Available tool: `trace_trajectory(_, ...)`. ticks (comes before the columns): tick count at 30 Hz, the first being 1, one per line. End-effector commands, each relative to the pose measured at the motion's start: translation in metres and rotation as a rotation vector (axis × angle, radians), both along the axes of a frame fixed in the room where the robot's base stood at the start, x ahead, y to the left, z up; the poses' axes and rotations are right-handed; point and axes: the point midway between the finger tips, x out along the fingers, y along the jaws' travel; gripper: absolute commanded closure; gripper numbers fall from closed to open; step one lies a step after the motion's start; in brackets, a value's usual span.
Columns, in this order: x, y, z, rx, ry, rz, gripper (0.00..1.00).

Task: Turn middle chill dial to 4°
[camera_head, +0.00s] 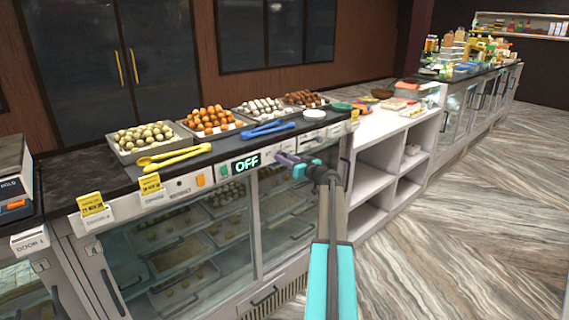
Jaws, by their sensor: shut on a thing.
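The middle counter's front panel carries a lit display (246,164) that reads OFF in pale green letters. My gripper (283,158) reaches in from the lower right and meets this panel just right of the display. It is shut on what appears to be the middle chill dial. The fingers cover the dial, so its pointer and marks are hidden.
An orange switch (201,181) and yellow price cards (92,203) sit on the panel at left. Sweet trays (138,153), yellow tongs (174,157) and blue tongs (267,129) lie on the dark top. Open white shelves (372,180) stand to the right.

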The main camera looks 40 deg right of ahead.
Motion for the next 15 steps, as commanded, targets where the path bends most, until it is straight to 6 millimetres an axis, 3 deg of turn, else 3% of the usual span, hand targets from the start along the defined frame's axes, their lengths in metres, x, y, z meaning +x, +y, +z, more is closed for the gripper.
trace_trajectory(15,0.0029,0.0012,0.0,0.276,-0.026,0.001,0.93)
